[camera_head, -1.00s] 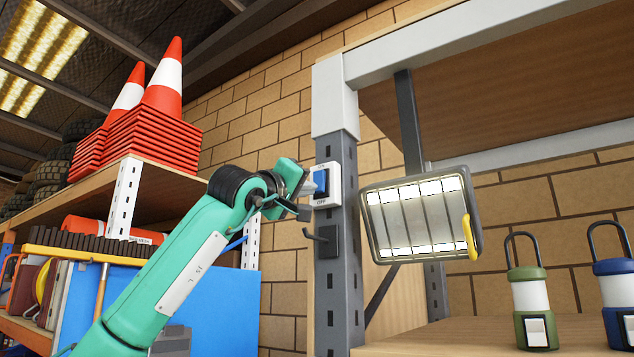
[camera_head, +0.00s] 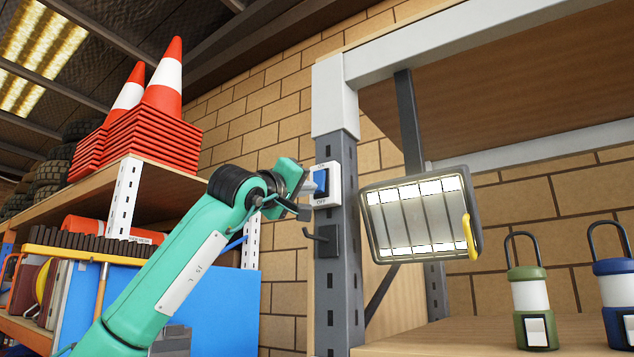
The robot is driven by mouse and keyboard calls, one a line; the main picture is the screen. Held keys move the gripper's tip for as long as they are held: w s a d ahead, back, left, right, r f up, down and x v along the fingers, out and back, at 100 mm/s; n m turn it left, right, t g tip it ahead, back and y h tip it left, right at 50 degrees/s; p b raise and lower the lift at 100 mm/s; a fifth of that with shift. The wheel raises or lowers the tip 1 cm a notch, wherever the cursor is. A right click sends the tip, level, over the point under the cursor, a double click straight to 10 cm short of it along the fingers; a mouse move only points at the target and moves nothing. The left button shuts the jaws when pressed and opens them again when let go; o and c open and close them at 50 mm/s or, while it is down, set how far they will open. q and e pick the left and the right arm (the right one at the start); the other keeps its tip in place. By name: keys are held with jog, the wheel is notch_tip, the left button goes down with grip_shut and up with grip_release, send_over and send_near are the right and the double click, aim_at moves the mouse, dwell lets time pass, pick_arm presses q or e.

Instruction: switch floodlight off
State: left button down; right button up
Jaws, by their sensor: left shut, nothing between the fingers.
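The floodlight (camera_head: 421,215) hangs beside the grey shelf post, with a dark frame, a yellow handle at its right side and bright strips along its panel. A white switch plate with a blue rocker switch (camera_head: 321,181) is fixed on the post to its left, with OFF lettered at the bottom. My left gripper (camera_head: 312,186) is shut and empty, its tip at the left edge of the rocker. I cannot tell whether it touches. My right gripper is not in view.
A dark hook (camera_head: 318,236) juts from the post below the switch. A green lantern (camera_head: 530,294) and a blue lantern (camera_head: 615,283) stand on the right shelf. Stacked traffic cones (camera_head: 150,120) stand on the left shelf. A brick wall is behind.

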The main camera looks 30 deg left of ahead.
pick_arm(q)
jog(key=shift+w+p, duration=0.4)
jog(key=shift+w, duration=0.15)
dwell(0.6)
jog(key=shift+s+b, duration=0.35)
jog(key=shift+s, duration=0.15)
jog(key=s+b, duration=0.1)
jog(key=s, duration=0.7)
jog(key=shift+a+b, duration=0.3)
jog(key=shift+b, duration=0.05)
